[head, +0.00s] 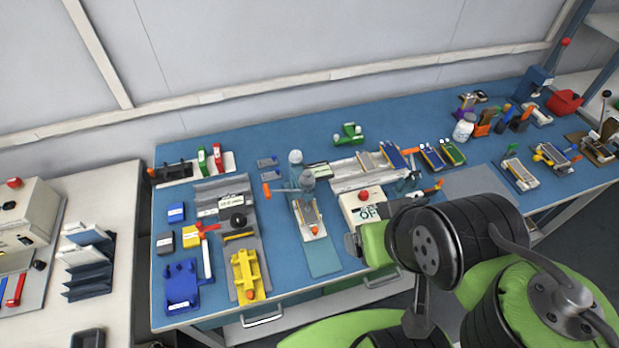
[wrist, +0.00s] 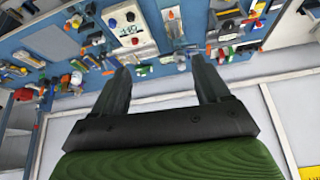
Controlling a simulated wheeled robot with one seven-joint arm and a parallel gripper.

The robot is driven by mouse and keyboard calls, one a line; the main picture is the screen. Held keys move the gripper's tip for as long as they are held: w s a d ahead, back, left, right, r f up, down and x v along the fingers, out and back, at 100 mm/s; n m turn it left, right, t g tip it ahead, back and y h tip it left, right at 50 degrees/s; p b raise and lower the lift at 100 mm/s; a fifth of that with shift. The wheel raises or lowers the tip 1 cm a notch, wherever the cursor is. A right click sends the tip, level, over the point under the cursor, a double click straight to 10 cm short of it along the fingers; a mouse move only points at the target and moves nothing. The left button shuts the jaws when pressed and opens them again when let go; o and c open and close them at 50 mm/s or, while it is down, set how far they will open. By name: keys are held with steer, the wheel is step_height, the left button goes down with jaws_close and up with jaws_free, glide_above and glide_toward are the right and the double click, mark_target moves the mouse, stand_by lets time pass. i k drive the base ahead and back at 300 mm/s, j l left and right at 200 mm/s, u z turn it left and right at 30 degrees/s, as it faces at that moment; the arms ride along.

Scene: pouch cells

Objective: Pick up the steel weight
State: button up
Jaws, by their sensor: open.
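No thing is plainly marked as the steel weight. A small dark grey block (head: 165,243) lies on the blue bench at the left, beside a yellow block; it may be the weight. Grey round-topped pieces (head: 307,181) stand at the middle of the bench and could also be it. My gripper (wrist: 161,75) shows in the wrist view with its two dark fingers apart and nothing between them. In the head view its green body is at the bench's front edge, right of the middle and far from the grey block; its fingertips are hard to make out there.
A white box with a red button (head: 364,205) stands just beyond my gripper. A blue fixture (head: 182,286) and a yellow fixture (head: 248,274) are at front left. A bare strip of blue bench (head: 285,262) lies at the front middle.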

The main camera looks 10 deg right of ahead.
mark_target(307, 180)
steer(key=l+u, duration=0.15)
steer(key=u, duration=0.35)
steer(key=l+u, duration=0.15)
steer(key=u, duration=0.3)
steer(key=k+l+u, duration=0.1)
steer(key=u, duration=0.4)
steer(key=l+u, duration=0.15)
steer(key=u, duration=0.35)
steer(key=k+u, duration=0.15)
steer(key=u, duration=0.3)
steer(key=l, duration=0.05)
